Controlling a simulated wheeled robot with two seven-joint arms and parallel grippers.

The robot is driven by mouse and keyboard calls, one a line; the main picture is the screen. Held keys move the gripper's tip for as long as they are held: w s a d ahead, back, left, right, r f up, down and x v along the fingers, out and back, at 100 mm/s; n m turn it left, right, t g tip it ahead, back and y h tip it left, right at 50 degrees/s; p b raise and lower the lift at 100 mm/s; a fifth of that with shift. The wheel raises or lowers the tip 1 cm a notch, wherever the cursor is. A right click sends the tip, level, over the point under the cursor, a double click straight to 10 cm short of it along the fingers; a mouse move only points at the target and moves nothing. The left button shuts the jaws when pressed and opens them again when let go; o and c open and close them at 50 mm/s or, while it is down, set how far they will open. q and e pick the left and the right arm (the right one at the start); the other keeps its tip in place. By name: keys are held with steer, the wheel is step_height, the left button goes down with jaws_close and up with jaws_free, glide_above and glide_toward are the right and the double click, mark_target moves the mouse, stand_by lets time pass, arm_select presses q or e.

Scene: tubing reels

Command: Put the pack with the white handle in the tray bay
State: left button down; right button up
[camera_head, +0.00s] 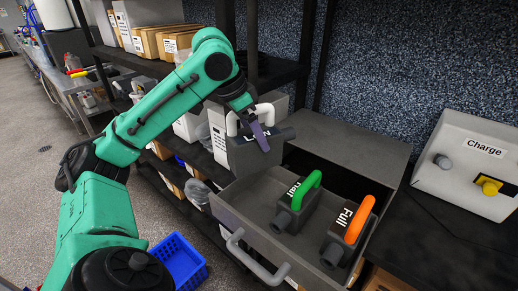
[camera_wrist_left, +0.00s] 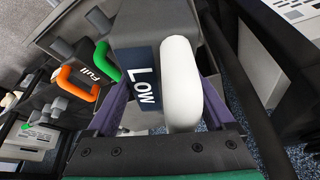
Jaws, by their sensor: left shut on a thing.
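The pack with the white handle (camera_head: 243,158) is dark grey and hangs in the air over the back left part of the open tray (camera_head: 236,211). In the left wrist view its label reads "Low" and its white handle (camera_wrist_left: 182,85) lies between my fingers. My left gripper (camera_head: 259,136) is shut on this pack. In the tray stand a pack with a green handle (camera_head: 294,206), labelled "Half", and a pack with an orange handle (camera_head: 347,236), labelled "Full". The held pack and arm hide part of the tray's left end. My right gripper is not in view.
A grey box labelled "Charge" (camera_head: 468,150) with a yellow switch stands on the dark bench at right. A shelf rack with cartons (camera_head: 155,40) is at back left. A blue crate (camera_head: 180,262) sits on the floor. The tray has a grey front handle (camera_head: 255,263).

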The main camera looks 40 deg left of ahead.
arm_select(q)
steer(key=f+b, duration=0.8)
steer(key=f, duration=0.8)
steer(key=shift+w+f, duration=0.15)
steer(key=shift+w, duration=0.05)
jaws_free()
steer(key=shift+s+d+f, duration=0.1)
steer(key=shift+s, duration=0.1)
steer(key=v, duration=1.2)
steer(key=shift+p, duration=0.4)
